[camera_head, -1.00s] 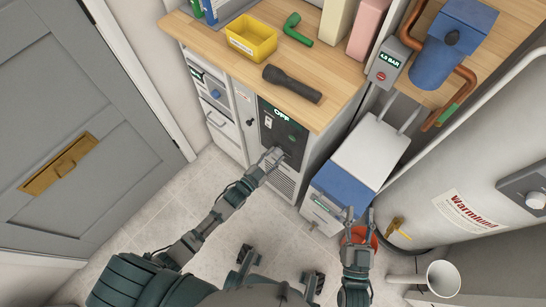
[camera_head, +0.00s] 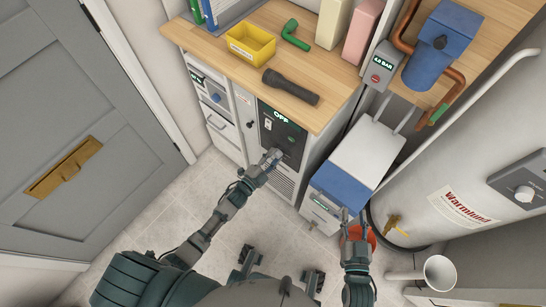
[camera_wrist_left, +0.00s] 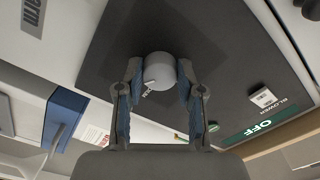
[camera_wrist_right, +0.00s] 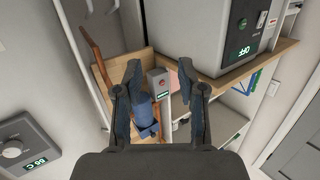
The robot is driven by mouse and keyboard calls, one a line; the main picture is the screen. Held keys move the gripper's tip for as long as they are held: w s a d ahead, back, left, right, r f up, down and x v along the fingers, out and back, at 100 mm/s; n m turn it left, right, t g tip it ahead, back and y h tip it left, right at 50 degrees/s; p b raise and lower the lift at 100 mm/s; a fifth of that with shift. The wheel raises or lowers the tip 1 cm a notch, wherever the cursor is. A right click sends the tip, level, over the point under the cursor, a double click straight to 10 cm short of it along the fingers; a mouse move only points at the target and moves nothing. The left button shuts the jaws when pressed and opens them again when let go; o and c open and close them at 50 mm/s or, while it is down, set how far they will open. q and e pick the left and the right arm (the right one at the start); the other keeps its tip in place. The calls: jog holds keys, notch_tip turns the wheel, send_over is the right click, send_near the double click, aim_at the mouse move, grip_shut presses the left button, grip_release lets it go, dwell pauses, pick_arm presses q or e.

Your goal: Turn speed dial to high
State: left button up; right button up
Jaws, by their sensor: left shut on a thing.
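The black control panel (camera_head: 283,132) is on the front of the cabinet under the wooden counter. Its lit display (camera_head: 281,116) reads OFF. In the left wrist view the grey round speed dial (camera_wrist_left: 159,72) with a pointer mark sticks out of the panel. The OFF display (camera_wrist_left: 266,124) and a small white BLOWER switch (camera_wrist_left: 264,97) are to its right. My left gripper (camera_head: 273,155) is shut on the dial, one finger on each side; it also shows in the left wrist view (camera_wrist_left: 160,82). My right gripper (camera_head: 353,217) is open and empty, low at the right, with its fingers apart (camera_wrist_right: 160,75).
The wooden counter above holds a flashlight (camera_head: 290,86), a yellow bin (camera_head: 251,44) and a green pipe elbow (camera_head: 295,32). A white and blue box (camera_head: 358,160) and a white tank (camera_head: 445,165) stand to the right. The tiled floor (camera_head: 190,210) has free room.

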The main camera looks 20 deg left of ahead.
pick_arm(q)
jog(key=shift+s+d+f+m, duration=0.1)
jog(key=shift+f+m, duration=0.1)
jog(key=shift+m, duration=0.55)
jog(key=shift+s+f+m, duration=0.1)
jog(key=shift+f+m, duration=0.05)
jog(key=shift+m, duration=0.6)
pick_arm(e)
jog(key=shift+s+d+f+g, duration=0.1)
jog(key=shift+f+g, duration=0.2)
jog(key=shift+f, duration=0.15)
dwell(0.8)
pick_arm(q)
jog(key=o, duration=1.1)
jog(key=shift+o, duration=0.2)
jog(key=shift+r, duration=0.15)
jog(key=shift+w, duration=0.1)
jog(key=v, duration=1.2)
jog(key=shift+r, duration=0.1)
